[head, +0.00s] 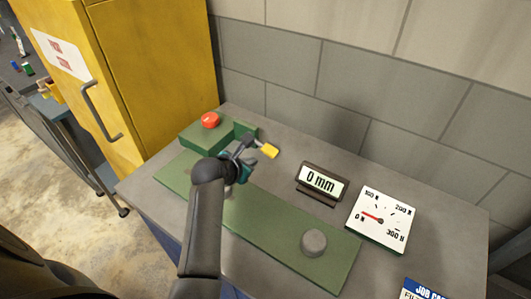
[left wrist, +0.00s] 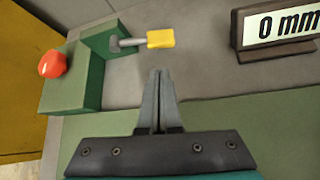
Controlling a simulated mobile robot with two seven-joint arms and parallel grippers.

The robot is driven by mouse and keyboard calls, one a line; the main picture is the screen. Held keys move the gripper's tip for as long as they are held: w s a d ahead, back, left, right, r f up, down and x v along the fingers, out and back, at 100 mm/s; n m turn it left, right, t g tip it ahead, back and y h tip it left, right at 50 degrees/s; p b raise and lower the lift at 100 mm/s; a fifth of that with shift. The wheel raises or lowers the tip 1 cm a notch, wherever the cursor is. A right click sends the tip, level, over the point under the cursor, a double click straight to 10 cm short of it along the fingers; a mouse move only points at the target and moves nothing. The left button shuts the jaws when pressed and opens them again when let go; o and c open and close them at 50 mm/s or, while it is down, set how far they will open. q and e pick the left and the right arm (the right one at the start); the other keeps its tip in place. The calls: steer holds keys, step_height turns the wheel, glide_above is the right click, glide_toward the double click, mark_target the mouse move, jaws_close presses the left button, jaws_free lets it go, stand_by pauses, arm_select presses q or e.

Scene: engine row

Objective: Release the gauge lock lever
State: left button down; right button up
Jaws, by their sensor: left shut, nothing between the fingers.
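The gauge lock lever has a yellow handle (head: 269,150) on a short grey rod that comes out of a green block (head: 206,132) with a red knob (head: 210,119) on top. In the left wrist view the yellow handle (left wrist: 160,38) lies ahead of my fingertips, with a gap between. My left gripper (left wrist: 159,74) is shut and empty, over the bench near the green base. In the head view the left gripper (head: 243,147) is just left of the yellow handle, and the arm hides part of the block and base. My right gripper is not in view.
A display reading 0 mm (head: 321,183) and a white dial (head: 381,218) with its red needle near 0 N stand to the right. A grey round pad (head: 313,242) sits on the green base plate (head: 270,228). A yellow cabinet (head: 150,70) stands at the left; a wall is behind.

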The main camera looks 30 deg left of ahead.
mark_target(262, 166)
arm_select(q)
steer(key=shift+s, duration=0.2)
steer(key=shift+w+f, duration=0.25)
steer(key=shift+w, duration=0.1)
steer(key=b+x, duration=0.2)
steer(key=x, duration=0.5)
steer(key=shift+w+f+b, duration=0.15)
steer(key=shift+w+b, duration=0.1)
steer(key=shift+b, duration=0.15)
steer(key=shift+w+f, duration=0.35)
steer(key=shift+w, duration=0.15)
steer(key=shift+w+f+b, duration=0.1)
steer(key=shift+w+b, duration=0.05)
steer(key=shift+b, duration=0.15)
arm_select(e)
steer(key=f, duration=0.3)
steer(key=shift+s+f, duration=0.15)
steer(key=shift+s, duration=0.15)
